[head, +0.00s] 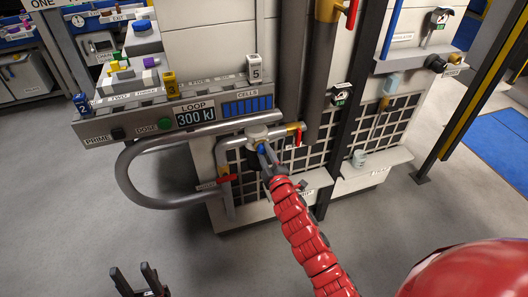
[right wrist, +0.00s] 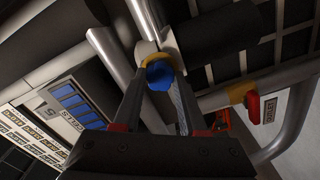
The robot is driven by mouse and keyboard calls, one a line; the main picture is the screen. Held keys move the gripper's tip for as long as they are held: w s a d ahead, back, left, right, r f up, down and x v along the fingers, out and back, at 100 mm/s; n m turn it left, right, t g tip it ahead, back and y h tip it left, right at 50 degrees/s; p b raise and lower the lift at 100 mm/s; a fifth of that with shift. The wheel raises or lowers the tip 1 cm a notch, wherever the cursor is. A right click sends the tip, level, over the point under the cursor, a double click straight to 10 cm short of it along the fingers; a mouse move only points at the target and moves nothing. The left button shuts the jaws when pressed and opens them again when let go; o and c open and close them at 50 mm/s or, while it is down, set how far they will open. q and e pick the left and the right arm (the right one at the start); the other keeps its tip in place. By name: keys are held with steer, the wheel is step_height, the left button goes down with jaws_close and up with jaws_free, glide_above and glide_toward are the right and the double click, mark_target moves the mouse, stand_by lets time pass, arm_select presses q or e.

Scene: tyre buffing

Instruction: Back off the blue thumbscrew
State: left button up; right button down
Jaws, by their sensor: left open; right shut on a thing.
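The blue thumbscrew (right wrist: 160,75) shows between the fingers of my right gripper (right wrist: 160,88) in the right wrist view. It sits against a yellow collar (right wrist: 154,60) at a pale pipe fitting. My right gripper is shut on it. In the head view my right gripper (head: 265,152) reaches the pipe fitting (head: 257,133) below the row of blue cells, and only a little blue of the thumbscrew shows there. My left gripper (head: 138,275) is open and empty, low at the bottom left, over the floor and far from the thumbscrew.
A grey looped pipe (head: 128,180) bulges out left of the fitting. Red valve handles (head: 228,178) sit close by on the pipes. A panel reading "LOOP 300 kl" (head: 196,111) is above. Open floor (head: 70,220) lies at the left.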

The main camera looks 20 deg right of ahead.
steer(key=shift+f+n+b, duration=0.15)
steer(key=shift+n+b, duration=0.15)
steer(key=shift+b, duration=0.05)
steer(key=c, duration=0.6)
jaws_free()
steer(key=s, duration=0.6)
steer(key=shift+r, duration=0.2)
steer(key=shift+d, duration=0.1)
